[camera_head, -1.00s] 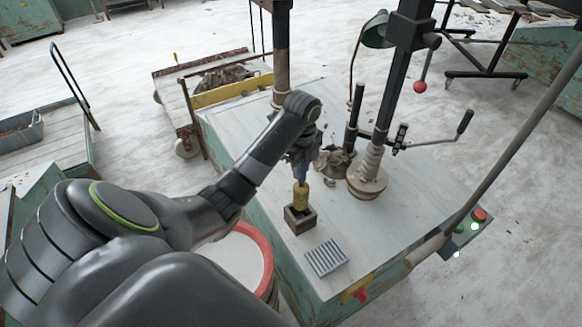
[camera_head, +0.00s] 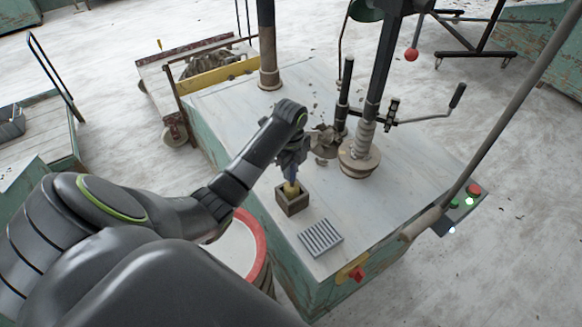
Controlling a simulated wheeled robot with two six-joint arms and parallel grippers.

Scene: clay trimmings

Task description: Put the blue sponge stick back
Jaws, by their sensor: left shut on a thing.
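The blue sponge stick (camera_head: 291,176) stands roughly upright, its blue handle up and its yellow sponge (camera_head: 291,188) down. The sponge end is partly inside a small square brown wooden box (camera_head: 292,204) on the table. My left gripper (camera_head: 291,169) is above the box, shut on the blue handle. The gripper hides part of the handle, and the box walls hide the lower sponge. My right gripper is not in view.
A ribbed grey plate (camera_head: 321,238) lies in front of the box on the pale table (camera_head: 375,205). Clay scraps (camera_head: 324,143) and a press post with a round base (camera_head: 359,160) stand behind. A red-rimmed bucket (camera_head: 262,250) is beside the table.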

